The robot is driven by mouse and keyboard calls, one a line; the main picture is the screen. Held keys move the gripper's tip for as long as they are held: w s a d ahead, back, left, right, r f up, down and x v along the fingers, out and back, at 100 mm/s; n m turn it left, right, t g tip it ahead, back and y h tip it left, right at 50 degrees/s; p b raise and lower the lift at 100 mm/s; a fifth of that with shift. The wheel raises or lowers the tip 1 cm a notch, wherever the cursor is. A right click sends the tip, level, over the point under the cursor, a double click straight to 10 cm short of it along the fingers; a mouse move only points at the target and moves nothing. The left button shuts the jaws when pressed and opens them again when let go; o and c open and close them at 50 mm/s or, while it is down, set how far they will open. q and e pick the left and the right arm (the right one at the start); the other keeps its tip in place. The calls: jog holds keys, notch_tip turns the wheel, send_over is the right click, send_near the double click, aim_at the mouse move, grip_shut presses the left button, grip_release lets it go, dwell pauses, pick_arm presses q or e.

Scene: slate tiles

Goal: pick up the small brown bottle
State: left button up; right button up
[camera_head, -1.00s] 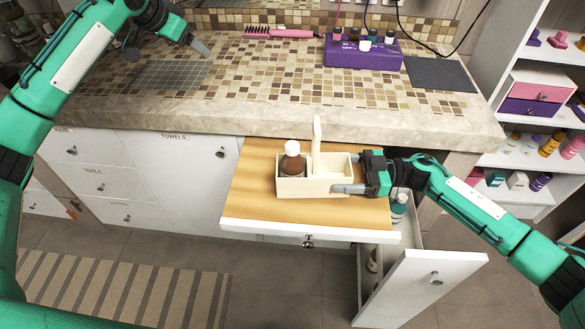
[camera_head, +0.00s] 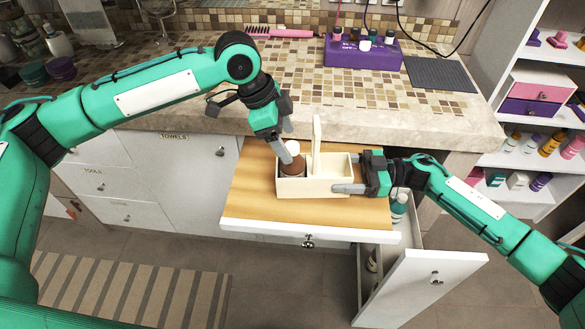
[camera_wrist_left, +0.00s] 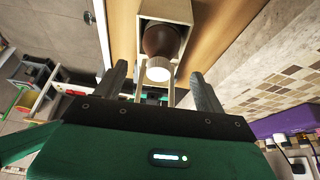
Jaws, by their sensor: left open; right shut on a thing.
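The small brown bottle (camera_head: 292,168) with a white cap stands in the left compartment of a cream caddy (camera_head: 310,187) with an upright handle. In the left wrist view the bottle (camera_wrist_left: 161,42) shows with its white cap towards me, between the lines of my fingers. My left gripper (camera_head: 287,152) is open and above the bottle, its fingers partly covering it in the head view; it also shows in the left wrist view (camera_wrist_left: 162,88). My right gripper (camera_head: 350,174) is shut on the right end of the caddy.
The caddy rests on a wooden pull-out board (camera_head: 240,197) below the tiled counter (camera_head: 300,85). A purple holder (camera_head: 362,55) with several bottles and a pink brush (camera_head: 280,32) lie on the counter. An open white drawer (camera_head: 425,285) juts out at the lower right.

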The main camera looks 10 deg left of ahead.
aim_at(291, 145)
pick_arm(q)
jog(key=shift+x, duration=2.7)
jog(key=shift+d+r, duration=0.15)
jog(key=c, duration=1.5)
notch_tip(291, 145, up, 28)
jog(key=shift+c, duration=0.2)
pick_arm(e)
jog(key=o, duration=1.1)
